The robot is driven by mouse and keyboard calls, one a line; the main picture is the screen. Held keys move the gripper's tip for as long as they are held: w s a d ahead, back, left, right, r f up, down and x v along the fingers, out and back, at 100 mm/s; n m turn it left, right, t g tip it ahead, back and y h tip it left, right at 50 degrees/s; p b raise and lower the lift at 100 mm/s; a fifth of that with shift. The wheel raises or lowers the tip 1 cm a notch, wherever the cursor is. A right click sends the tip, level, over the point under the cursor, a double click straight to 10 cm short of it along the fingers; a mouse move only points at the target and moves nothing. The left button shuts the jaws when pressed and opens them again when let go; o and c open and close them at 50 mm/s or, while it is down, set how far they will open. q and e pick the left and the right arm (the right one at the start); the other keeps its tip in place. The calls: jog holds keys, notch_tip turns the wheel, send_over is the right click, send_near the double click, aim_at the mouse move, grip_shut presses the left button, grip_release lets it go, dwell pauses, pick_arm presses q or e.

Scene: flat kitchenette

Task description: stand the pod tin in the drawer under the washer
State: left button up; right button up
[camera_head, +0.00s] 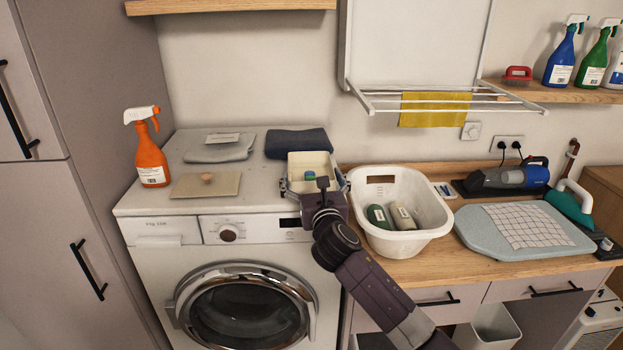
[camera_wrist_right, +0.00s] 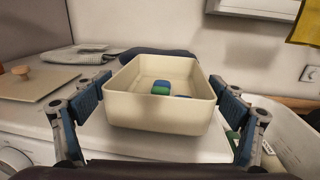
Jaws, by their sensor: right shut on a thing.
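The pod tin (camera_head: 297,161) is an open cream box on or just above the right front of the white washer's top (camera_head: 150,203); I cannot tell if it touches. It is upright, with blue and green pods (camera_wrist_right: 160,87) inside. My right gripper (camera_head: 314,183) is shut on the tin (camera_wrist_right: 157,112), one finger on each side. A flat beige lid with a wooden knob (camera_head: 206,184) lies apart on the washer. The washer's round door (camera_head: 245,312) looks shut. The drawer under the washer is out of view below. My left gripper is not in view.
An orange spray bottle (camera_head: 151,152), folded grey cloth (camera_head: 218,151) and dark cloth (camera_head: 297,143) sit on the washer. A white basket (camera_head: 417,235) with two bottles stands close right of my gripper. A tall cabinet (camera_head: 88,120) borders the washer at left.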

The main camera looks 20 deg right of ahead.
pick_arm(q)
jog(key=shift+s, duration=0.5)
pick_arm(e)
jog(key=shift+f, duration=0.2)
jog(key=o, duration=1.4)
jog(key=shift+f, duration=0.2)
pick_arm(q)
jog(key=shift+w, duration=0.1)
pick_arm(e)
jog(key=shift+s, duration=0.1)
jog(key=shift+r, duration=0.15)
jog(key=shift+s, duration=0.25)
pick_arm(q)
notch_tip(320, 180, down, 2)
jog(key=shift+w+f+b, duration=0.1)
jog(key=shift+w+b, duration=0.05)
jog(key=shift+b, duration=0.95)
pick_arm(e)
jog(key=s, duration=0.7)
jog(key=s+a, duration=0.1)
jog(key=s, duration=0.3)
jog(key=shift+s, duration=0.25)
